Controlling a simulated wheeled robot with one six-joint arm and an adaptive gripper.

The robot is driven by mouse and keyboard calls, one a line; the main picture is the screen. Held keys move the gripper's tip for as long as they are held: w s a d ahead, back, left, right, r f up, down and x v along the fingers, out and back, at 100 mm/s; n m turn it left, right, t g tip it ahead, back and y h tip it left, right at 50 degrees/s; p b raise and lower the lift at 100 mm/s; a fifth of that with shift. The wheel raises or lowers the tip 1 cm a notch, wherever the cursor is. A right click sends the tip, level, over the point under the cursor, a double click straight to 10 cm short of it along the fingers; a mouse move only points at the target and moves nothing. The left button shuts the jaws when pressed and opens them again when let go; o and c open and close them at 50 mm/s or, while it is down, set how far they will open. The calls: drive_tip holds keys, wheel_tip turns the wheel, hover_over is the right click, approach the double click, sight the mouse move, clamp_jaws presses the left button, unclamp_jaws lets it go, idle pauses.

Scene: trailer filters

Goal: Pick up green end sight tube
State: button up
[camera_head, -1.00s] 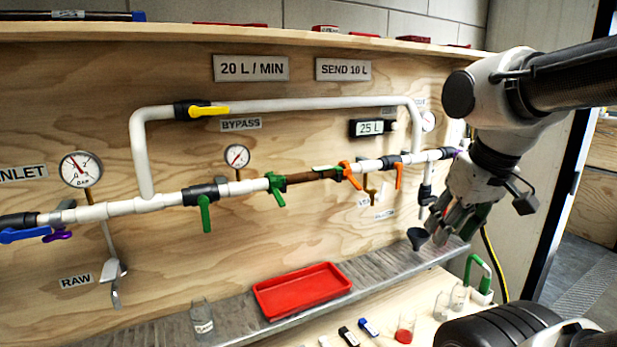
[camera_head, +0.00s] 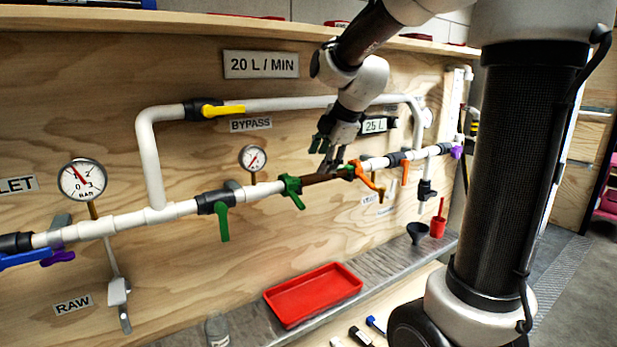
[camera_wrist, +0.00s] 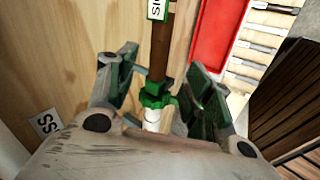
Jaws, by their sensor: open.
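My gripper (camera_head: 331,165) is just above the tube in the head view. In the wrist view my gripper (camera_wrist: 163,88) is open, with one finger on each side of the green fitting. Contact cannot be told. The tube's far end is out of the wrist view.
A bypass pipe (camera_head: 285,104) runs above, close to my wrist. A pressure gauge (camera_head: 253,158) is left of the tube.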

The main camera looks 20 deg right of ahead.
sight(316, 175)
drive_tip(key=w+f, duration=0.1)
drive_tip(key=f, duration=0.1)
drive_tip(key=w+f+n, duration=0.1)
drive_tip(key=w+f, duration=0.1)
drive_tip(key=w+f+n, duration=0.1)
drive_tip(key=f, duration=0.1)
drive_tip(key=shift+w+a+f, duration=0.15)
drive_tip(key=shift+w+f, duration=0.05)
drive_tip(key=shift+f, duration=0.05)
drive_tip(key=shift+c, duration=0.2)
clamp_jaws()
